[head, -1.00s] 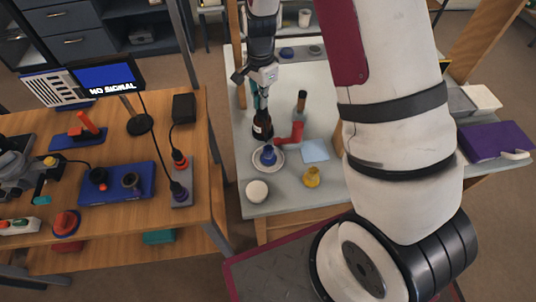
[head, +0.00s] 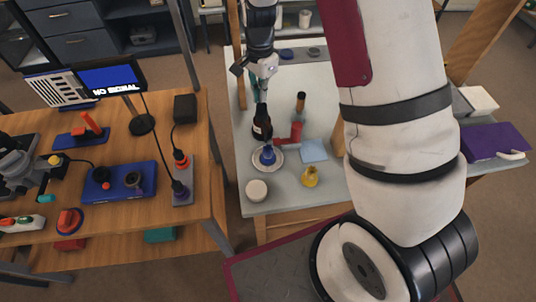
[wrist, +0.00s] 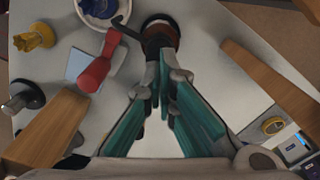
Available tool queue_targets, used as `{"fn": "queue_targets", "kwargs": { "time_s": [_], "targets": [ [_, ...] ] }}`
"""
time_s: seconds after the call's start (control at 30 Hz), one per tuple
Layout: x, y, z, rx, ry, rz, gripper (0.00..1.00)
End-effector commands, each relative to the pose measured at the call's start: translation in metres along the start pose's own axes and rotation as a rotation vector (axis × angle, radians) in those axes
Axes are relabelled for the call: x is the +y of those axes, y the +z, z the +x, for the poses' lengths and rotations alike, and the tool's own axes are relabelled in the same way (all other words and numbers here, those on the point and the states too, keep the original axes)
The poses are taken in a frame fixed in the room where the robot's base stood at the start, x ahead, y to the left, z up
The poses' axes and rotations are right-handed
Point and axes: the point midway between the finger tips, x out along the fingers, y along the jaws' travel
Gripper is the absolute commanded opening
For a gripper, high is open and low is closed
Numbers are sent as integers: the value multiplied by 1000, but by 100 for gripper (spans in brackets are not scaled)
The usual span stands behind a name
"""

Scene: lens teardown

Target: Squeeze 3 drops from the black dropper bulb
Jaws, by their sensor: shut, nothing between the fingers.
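A dark brown bottle (head: 262,126) stands upright on the grey table, its black dropper bulb (head: 261,108) on top. The bottle also shows beyond my fingertips in the wrist view (wrist: 160,30). My gripper (head: 257,90) is above and behind the bulb in the head view, with teal fingers. In the wrist view my gripper (wrist: 163,68) is shut and empty, its tips overlapping the bulb end of the bottle. I cannot tell the exact gap between the tips and the bulb.
Close by are a red tool (head: 296,131), a white plate with a blue object (head: 268,155), a light blue cloth (head: 314,151), a yellow piece (head: 310,177), a white round container (head: 257,190) and a dark bottle with an orange band (head: 300,102). A wooden post stands left of my gripper.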

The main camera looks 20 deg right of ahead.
Motion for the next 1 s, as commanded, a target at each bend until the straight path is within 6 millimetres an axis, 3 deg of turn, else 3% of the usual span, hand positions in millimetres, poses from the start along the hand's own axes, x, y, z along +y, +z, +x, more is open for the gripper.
{"fn": "queue_targets", "kwargs": {
  "time_s": [0.47,1.0],
  "targets": [
    [0,0,1,0,0,0,0],
    [0,0,17,0,1,0,0]
  ]
}}
